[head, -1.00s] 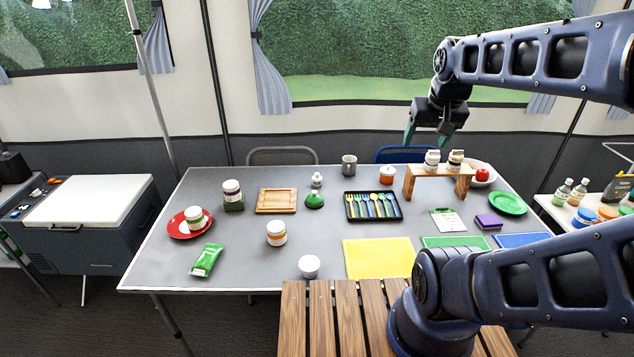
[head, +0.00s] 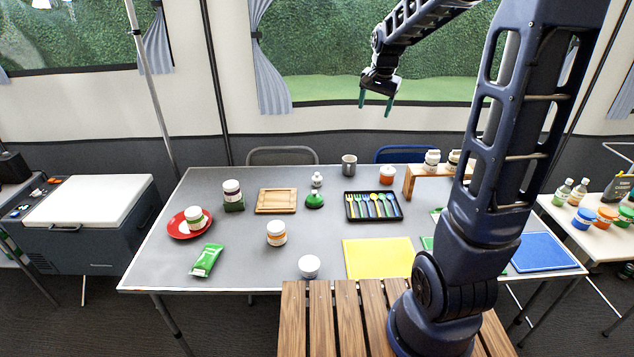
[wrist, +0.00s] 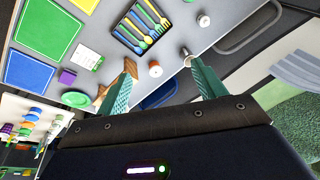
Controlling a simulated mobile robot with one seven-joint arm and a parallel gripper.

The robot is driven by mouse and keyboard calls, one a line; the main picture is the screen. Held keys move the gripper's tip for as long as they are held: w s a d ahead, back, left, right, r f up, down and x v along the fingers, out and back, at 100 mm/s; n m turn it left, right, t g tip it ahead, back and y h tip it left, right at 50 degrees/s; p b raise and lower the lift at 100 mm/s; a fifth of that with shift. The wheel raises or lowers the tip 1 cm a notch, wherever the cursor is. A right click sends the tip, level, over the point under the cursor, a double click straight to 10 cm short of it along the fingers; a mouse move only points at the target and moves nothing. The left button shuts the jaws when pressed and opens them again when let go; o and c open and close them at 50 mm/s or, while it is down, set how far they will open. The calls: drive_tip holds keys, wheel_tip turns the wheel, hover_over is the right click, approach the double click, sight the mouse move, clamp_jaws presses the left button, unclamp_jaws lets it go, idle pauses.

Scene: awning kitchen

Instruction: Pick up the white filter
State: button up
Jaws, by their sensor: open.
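A small white round cup-like thing (head: 309,266), which looks like the white filter, sits at the front edge of the grey table, left of the yellow mat. I cannot make it out in the wrist view. My gripper (head: 375,104) is high above the far side of the table, in front of the window, well away from the filter. Its two green fingers are spread and empty. They also show in the wrist view (wrist: 160,72), apart, with the table's far edge beyond them.
The yellow mat (head: 378,258) lies right of the filter. A cutlery tray (head: 373,206) and wooden board (head: 276,201) lie farther back.

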drive_tip(key=w+a+f+m, duration=0.2)
drive_tip(key=w+a+f, duration=0.3)
drive_tip(key=w, duration=0.4)
drive_tip(key=m+g, duration=0.2)
drive_tip(key=m, duration=0.3)
hover_over(317, 173)
drive_tip(key=f, duration=2.9)
drive_tip(key=shift+s+d+f, duration=0.15)
drive_tip(key=shift+d, duration=0.1)
drive_tip(key=shift+a+f, duration=0.15)
drive_tip(key=shift+f, duration=0.45)
drive_tip(key=f, duration=0.5)
drive_tip(key=shift+w+f, duration=0.15)
drive_tip(key=shift+w, duration=0.05)
drive_tip(key=shift+s+a+f, duration=0.1)
drive_tip(key=shift+a+f, duration=0.05)
drive_tip(key=shift+f, duration=1.15)
drive_tip(key=shift+a+f, duration=0.1)
drive_tip(key=shift+f, duration=1.15)
drive_tip(key=c, duration=1.1)
drive_tip(key=shift+r, duration=0.15)
